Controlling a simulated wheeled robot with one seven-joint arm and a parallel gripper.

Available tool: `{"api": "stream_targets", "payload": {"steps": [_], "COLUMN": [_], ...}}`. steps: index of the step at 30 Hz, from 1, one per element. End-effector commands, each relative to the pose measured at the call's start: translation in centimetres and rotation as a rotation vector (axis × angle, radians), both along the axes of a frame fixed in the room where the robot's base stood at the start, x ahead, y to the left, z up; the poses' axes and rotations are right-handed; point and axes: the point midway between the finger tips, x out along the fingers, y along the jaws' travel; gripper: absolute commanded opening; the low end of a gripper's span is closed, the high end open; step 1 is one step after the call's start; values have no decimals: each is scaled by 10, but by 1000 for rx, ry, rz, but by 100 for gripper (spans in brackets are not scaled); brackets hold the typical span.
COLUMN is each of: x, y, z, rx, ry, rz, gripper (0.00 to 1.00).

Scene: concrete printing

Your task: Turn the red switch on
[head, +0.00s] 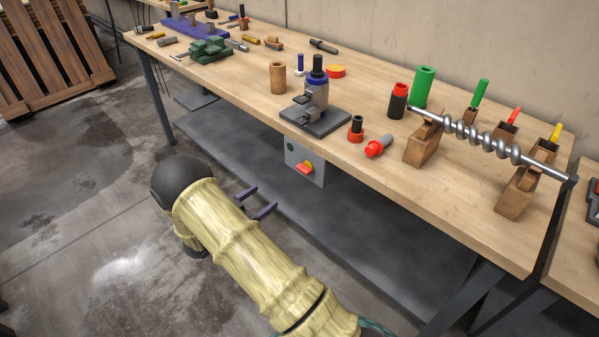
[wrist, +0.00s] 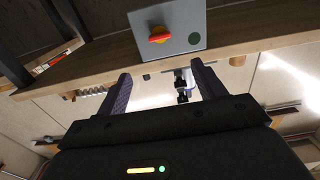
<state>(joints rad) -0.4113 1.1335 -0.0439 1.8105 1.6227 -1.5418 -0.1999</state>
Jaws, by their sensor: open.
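My gripper (head: 259,201) is open and empty, in front of and to the left of the box. In the wrist view its two fingers (wrist: 160,83) are spread apart below the switch, not touching it.
The wooden workbench (head: 235,88) carries a small grey press (head: 316,105), a wooden cylinder (head: 278,78), red caps and a metal auger (head: 480,139) on wooden blocks. A dark lower shelf (head: 340,235) runs beneath. The concrete floor at left is clear up to a pallet (head: 50,55).

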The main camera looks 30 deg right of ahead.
Motion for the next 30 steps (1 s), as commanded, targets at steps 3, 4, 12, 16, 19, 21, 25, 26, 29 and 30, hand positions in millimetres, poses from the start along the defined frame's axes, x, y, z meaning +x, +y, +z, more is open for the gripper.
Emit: {"api": "stream_targets", "payload": {"steps": [3,4,12,16,19,21,25,26,29,30], "x": [5,6,23,30,36,41,48,50,54,55], "y": [-15,-19,-64,-86,-102,-114,-134,-138,-150,-152], "z": [0,0,0,0,0,0,0,0,0,0], "rx": [0,0,1,0,0,0,0,1,0,0], "ry": [0,0,-1,-1,-1,-1,-1,-1,-1,-1], "rz": [-3,-3,-3,-3,-2,-3,-2,-2,-1,-1], "gripper": [69,69,69,69,69,69,69,69,69,69]}}
